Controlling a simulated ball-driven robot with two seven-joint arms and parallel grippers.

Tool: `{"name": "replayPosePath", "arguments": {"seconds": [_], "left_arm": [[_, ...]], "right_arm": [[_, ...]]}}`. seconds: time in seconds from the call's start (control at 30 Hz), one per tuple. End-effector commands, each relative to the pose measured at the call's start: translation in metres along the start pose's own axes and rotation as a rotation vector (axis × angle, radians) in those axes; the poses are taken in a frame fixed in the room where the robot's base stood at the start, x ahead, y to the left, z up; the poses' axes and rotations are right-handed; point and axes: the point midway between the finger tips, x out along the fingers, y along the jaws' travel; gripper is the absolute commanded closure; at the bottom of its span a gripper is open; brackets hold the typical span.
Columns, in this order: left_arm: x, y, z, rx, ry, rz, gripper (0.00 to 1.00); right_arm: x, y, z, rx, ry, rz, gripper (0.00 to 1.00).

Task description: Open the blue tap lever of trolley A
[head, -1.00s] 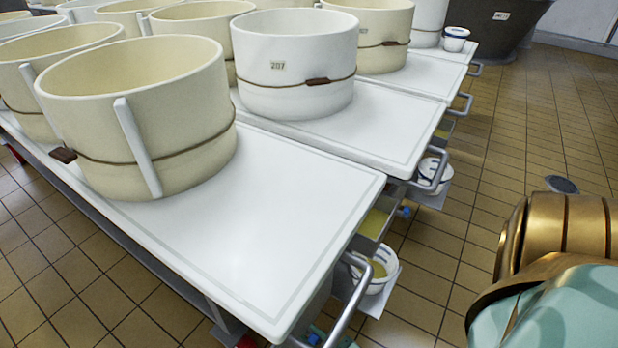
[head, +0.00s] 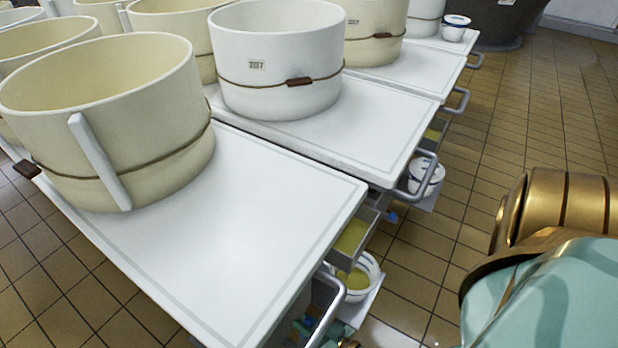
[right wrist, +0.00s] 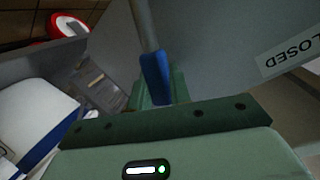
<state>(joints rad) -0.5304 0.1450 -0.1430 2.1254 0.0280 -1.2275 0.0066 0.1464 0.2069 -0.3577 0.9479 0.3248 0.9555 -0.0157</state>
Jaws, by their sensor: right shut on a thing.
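The blue tap lever (right wrist: 155,75) shows in the right wrist view as a blue grip at the end of a grey rod. My right gripper (right wrist: 168,90) is shut on it, with the green fingers around the blue part. In the head view my right arm comes in at the lower right, and its gripper is mostly hidden low at the trolley's end, by the bottom edge. The nearest trolley (head: 270,215) has a white top; no letter A is readable on it. A tag reading "CLOSED" (right wrist: 290,55) shows upside down beside the lever. My left gripper is out of view.
A cream vat (head: 150,130) and a white vat (head: 280,65) stand on trolley tops. A white bowl (head: 362,290) with yellowish contents sits below the near trolley's end, beside a grey handle (head: 328,305).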

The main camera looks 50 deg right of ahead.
Motion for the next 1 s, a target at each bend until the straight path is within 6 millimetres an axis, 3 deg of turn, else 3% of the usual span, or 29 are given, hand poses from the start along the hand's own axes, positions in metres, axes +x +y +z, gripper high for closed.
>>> {"name": "replayPosePath", "arguments": {"seconds": [0.33, 0.87, 0.9, 0.93, 1.0], "left_arm": [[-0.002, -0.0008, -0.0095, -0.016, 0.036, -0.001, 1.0], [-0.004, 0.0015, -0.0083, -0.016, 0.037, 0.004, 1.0], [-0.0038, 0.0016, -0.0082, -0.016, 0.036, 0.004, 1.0], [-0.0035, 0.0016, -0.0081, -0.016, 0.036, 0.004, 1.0], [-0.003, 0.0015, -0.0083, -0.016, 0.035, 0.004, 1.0]], "right_arm": [[0.0015, 0.0073, 0.0051, 0.122, -0.028, -0.015, 1.0], [0.0017, 0.0093, 0.0053, 0.143, -0.032, -0.015, 1.0], [0.0017, 0.0093, 0.0052, 0.143, -0.032, -0.015, 0.69], [0.0017, 0.0093, 0.0052, 0.143, -0.032, -0.016, 0.61], [0.0019, 0.0089, 0.0051, 0.143, -0.031, -0.016, 0.6]]}}
